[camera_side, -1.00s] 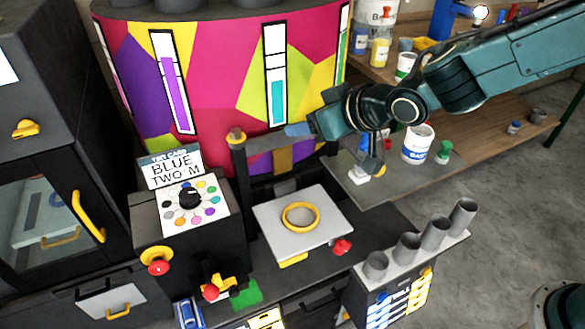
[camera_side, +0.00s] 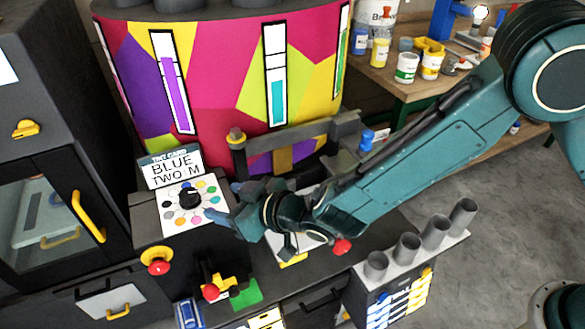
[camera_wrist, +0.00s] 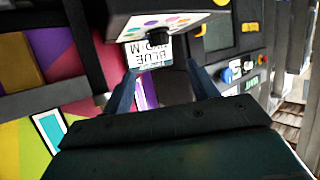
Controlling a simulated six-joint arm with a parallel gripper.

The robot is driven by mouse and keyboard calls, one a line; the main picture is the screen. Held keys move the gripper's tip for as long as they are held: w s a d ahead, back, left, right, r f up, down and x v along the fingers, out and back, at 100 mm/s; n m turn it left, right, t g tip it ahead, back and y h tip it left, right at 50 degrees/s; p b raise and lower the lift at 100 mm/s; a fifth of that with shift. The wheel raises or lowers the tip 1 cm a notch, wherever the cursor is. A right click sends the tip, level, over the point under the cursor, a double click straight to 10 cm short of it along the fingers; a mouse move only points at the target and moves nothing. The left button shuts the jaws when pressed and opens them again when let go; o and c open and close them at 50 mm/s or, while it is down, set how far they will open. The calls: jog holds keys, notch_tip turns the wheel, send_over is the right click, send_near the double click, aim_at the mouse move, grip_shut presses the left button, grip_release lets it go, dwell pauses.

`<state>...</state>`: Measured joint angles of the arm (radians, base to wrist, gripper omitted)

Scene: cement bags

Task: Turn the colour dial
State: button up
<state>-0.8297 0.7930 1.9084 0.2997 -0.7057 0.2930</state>
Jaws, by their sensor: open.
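The colour dial (camera_side: 189,198) is a black knob in the middle of a white panel (camera_side: 174,221) ringed with coloured dots, on top of a dark box. It also shows in the wrist view (camera_wrist: 157,38), beyond the fingertips. My gripper (camera_side: 225,201) is open with nothing between its blue fingers, just right of the dial panel and apart from the knob. In the wrist view the two fingers (camera_wrist: 161,72) stand wide apart below the dial. A card (camera_side: 172,168) reading "BLUE TWO M" stands behind the dial.
A red button (camera_side: 158,267) on a yellow ring is on the box front. A multicoloured drum (camera_side: 220,60) with level gauges stands behind. A dark post and bar (camera_side: 290,139) are close behind my gripper. Grey cups (camera_side: 408,247) stand at the right.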

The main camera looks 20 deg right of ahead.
aim_at(190, 194)
jog(key=shift+x, duration=6.85)
jog(key=c, duration=1)
